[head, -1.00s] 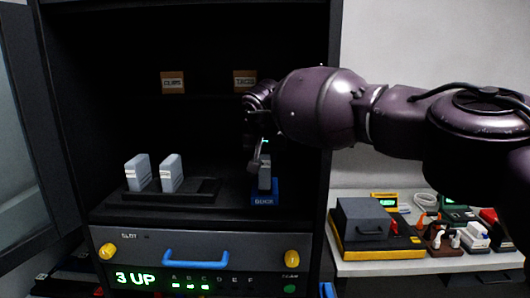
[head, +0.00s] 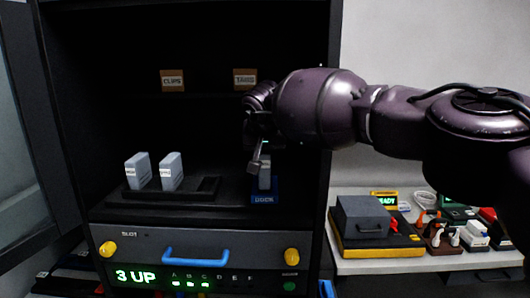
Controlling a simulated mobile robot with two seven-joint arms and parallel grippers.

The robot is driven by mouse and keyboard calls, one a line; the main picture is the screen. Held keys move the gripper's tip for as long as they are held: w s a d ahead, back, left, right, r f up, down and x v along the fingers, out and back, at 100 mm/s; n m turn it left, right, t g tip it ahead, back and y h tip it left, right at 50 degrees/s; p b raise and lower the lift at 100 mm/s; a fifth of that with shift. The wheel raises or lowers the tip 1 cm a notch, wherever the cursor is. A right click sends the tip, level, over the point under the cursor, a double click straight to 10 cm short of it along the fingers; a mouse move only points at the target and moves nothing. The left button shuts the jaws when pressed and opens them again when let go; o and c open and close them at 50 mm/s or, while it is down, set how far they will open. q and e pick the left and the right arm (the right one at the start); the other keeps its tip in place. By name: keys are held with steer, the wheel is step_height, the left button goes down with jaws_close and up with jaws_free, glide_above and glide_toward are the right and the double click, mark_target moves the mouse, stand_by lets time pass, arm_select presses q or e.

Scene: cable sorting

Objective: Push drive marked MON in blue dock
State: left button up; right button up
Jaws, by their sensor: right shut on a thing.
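A blue dock (head: 264,198) with a white label stands at the right end of the dark shelf. My right gripper (head: 259,164) comes down from above at the dock and is shut on this drive. The gripper and the dark wrist cover the drive's upper part, and no marking on it is readable. Two more grey drives, the left one (head: 137,171) and the right one (head: 171,171), stand upright in a black rack (head: 206,189). My left gripper is out of view.
Below the shelf is a grey panel (head: 140,254) with a blue handle (head: 196,256), yellow knobs and a green "3 UP" display. Brown signs (head: 172,81) hang on the dark back. A side table (head: 367,266) at right holds boxes and plugs. The rack's right end is empty.

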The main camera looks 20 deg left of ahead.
steer(key=shift+f, duration=0.2)
stand_by(0.4)
steer(key=shift+f, duration=0.45)
steer(key=shift+f, duration=0.1)
stand_by(0.9)
steer(key=shift+f, duration=0.35)
stand_by(0.5)
steer(key=o, duration=1.6)
